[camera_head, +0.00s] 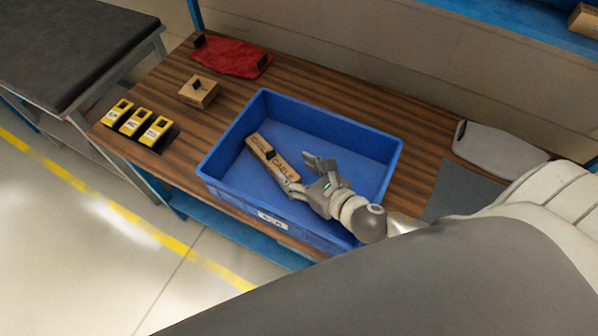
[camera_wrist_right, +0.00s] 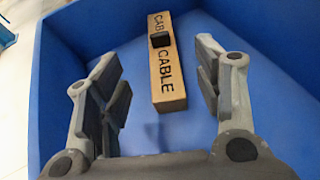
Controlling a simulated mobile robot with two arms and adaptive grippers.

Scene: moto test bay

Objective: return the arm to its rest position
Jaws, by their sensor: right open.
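My right gripper (camera_head: 306,178) is open, over the inside of a blue crate (camera_head: 228,143) on the wooden table. In the right wrist view its two fingers (camera_wrist_right: 160,100) are spread wide with nothing between them. A long cardboard box marked CABLE (camera_head: 273,158) lies in the crate, just beyond the fingers and apart from them in the right wrist view (camera_wrist_right: 167,75). The box has a small black block on top. My right arm reaches in from the lower right. My left gripper is not in view.
The wooden table (camera_head: 320,84) also holds a red item (camera_head: 232,58), a small cardboard box (camera_head: 199,92) and three yellow devices (camera_head: 136,122) left of the crate. A grey tray-like piece (camera_head: 497,147) and a dark mat (camera_head: 455,191) lie at the right. A dark-topped bench (camera_head: 65,45) stands at the left.

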